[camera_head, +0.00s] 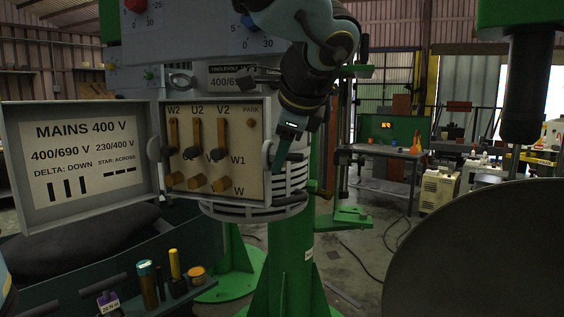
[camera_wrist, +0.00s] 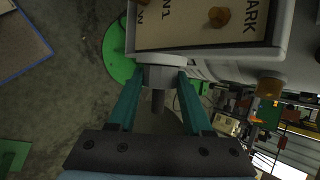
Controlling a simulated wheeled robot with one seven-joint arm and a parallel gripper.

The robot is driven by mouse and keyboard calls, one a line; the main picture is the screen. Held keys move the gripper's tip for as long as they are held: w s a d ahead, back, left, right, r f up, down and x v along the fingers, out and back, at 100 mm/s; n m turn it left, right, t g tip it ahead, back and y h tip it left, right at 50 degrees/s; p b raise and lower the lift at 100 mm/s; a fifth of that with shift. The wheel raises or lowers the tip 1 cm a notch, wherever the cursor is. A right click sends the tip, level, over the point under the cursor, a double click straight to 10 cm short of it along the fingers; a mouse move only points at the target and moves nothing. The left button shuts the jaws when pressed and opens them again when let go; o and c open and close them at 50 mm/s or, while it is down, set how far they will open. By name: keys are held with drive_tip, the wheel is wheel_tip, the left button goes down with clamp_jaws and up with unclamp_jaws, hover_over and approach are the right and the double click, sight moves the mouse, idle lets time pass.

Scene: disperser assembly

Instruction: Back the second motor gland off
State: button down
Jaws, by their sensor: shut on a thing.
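The open motor terminal box (camera_head: 250,150) has a grey gland (camera_head: 267,153) on its right wall. My gripper (camera_head: 279,158) reaches down to that gland from the upper right. In the wrist view the teal fingers of my gripper (camera_wrist: 162,78) are shut on either side of the grey gland (camera_wrist: 160,73). A dark grey stub (camera_wrist: 158,101) sticks out of the gland towards my palm. The gland sits against the box wall; whether any thread shows is unclear. Another grey gland (camera_head: 154,149) is on the box's left side.
The box holds upright brass links (camera_head: 196,132) and several terminals. Its open lid (camera_head: 82,160) carries a MAINS 400 V label. A tray with a screwdriver-like tool (camera_head: 148,285) stands below left. A large grey disc (camera_head: 475,250) fills the lower right. A green column (camera_head: 285,265) stands below the box.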

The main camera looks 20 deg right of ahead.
drive_tip(key=shift+c, duration=1.6)
unclamp_jaws()
drive_tip(key=shift+s+r, duration=0.1)
drive_tip(key=b+v, duration=0.2)
drive_tip(key=v, duration=0.8)
drive_tip(key=shift+r, duration=0.25)
drive_tip(key=shift+s, duration=0.2)
